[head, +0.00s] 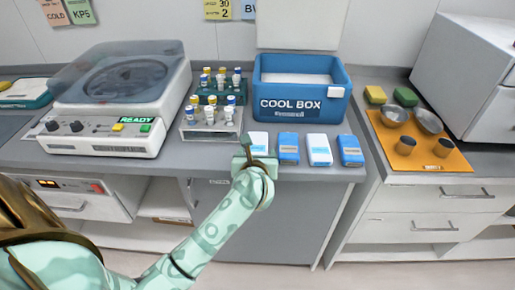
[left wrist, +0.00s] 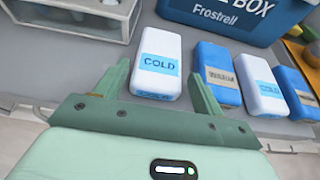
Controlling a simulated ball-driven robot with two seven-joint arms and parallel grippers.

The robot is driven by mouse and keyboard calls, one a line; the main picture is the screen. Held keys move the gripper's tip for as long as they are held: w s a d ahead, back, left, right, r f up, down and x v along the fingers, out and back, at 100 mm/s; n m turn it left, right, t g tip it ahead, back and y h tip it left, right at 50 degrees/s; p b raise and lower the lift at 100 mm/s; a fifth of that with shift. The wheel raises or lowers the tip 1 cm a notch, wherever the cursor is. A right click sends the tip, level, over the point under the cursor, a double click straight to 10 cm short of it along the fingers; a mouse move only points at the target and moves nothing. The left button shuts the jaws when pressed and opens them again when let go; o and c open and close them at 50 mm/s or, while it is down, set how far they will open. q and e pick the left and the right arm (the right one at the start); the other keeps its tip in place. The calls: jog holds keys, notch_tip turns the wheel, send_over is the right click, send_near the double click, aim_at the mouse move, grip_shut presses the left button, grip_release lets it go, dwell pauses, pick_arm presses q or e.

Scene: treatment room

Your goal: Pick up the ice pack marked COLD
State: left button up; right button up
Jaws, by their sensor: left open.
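A white ice pack with a blue label marked COLD (left wrist: 158,62) lies on the counter. In the head view this pack (head: 258,140) is partly hidden by my left gripper (head: 245,152). In the left wrist view my left gripper (left wrist: 157,75) is open, with its fingers on either side of the near part of the COLD pack. I cannot tell whether they touch it. To its right lie a blue pack marked WARM (left wrist: 218,74), another white pack with a blue label (left wrist: 262,92) and another blue pack (left wrist: 297,92). My right gripper is not in view.
A blue cool box (head: 300,105) stands behind the packs, its lid raised. A vial rack (head: 210,128) stands left of them, beside a centrifuge (head: 115,105). An orange mat (head: 425,160) with bowls and cups lies right. The counter's front edge is close below the packs.

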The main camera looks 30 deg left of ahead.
aim_at(257, 147)
pick_arm(q)
jog(key=b+x, duration=0.1)
jog(key=x, duration=0.3)
jog(key=shift+w+a+f, duration=0.15)
jog(key=shift+w+a, duration=0.1)
jog(key=shift+w, duration=0.05)
jog(key=c, duration=0.9)
jog(key=shift+o, duration=0.2)
jog(key=shift+r, duration=0.25)
